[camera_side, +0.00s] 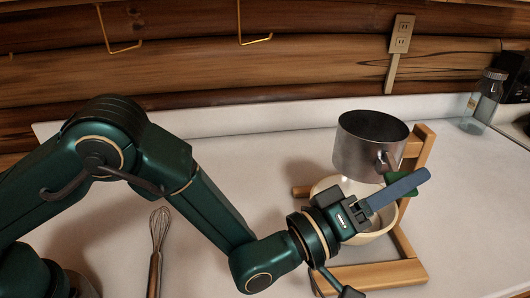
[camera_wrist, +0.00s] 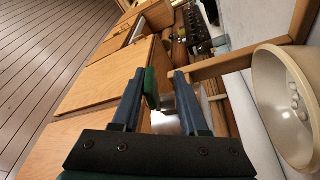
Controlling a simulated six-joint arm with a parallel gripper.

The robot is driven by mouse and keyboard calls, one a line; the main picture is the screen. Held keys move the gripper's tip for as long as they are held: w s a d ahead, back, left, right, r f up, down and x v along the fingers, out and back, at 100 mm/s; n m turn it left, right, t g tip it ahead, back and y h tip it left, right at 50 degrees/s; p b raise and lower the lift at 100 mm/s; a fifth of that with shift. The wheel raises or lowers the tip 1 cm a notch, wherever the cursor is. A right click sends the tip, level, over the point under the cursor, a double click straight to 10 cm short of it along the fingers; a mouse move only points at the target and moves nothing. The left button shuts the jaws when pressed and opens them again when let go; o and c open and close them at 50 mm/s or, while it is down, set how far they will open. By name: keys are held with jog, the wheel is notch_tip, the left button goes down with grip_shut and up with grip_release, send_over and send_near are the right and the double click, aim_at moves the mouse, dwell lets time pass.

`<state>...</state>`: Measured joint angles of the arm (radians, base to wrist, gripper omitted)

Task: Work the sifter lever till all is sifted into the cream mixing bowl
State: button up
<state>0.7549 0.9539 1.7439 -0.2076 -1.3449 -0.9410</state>
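The metal sifter (camera_side: 370,148) is held in a wooden stand (camera_side: 412,240) above the cream mixing bowl (camera_side: 343,193). In the wrist view the bowl (camera_wrist: 262,85) is at the right, with a few small white lumps inside. My gripper (camera_side: 418,178) reaches in front of the sifter, its blue fingers pointing right. In the wrist view the fingers of my gripper (camera_wrist: 161,74) are apart. The green lever grip (camera_wrist: 151,88) is between them, close against the left finger, with a gap to the right finger. The green grip (camera_side: 410,173) is partly hidden behind the fingers in the side view.
A whisk (camera_side: 159,235) lies on the white counter (camera_side: 260,150) at left. A glass jar (camera_side: 485,97) stands at the back right. Wooden cabinets (camera_wrist: 110,75) show below the counter edge in the wrist view. The counter behind my arm is clear.

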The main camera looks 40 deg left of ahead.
jog(key=shift+v, duration=1.25)
jog(key=shift+s+f, duration=0.1)
jog(key=shift+s, duration=0.05)
jog(key=shift+r+v, duration=0.1)
jog(key=shift+v, duration=1.3)
jog(key=shift+r+v, duration=0.15)
jog(key=shift+v, duration=1.3)
jog(key=w+d+r+n, duration=0.1)
jog(key=n, duration=0.1)
jog(key=w+d+r+n+g+y, duration=0.1)
jog(key=w+n, duration=0.1)
jog(key=w+d+r+n, duration=0.1)
jog(key=r+n, duration=0.1)
jog(key=shift+w+d+n+y, duration=0.2)
jog(key=shift+d+n+y, duration=0.15)
jog(key=shift+n+y, duration=0.05)
jog(key=shift+w+g, duration=0.25)
jog(key=shift+g, duration=0.05)
jog(key=shift+x, duration=2.3)
jog(key=shift+a+f, duration=0.1)
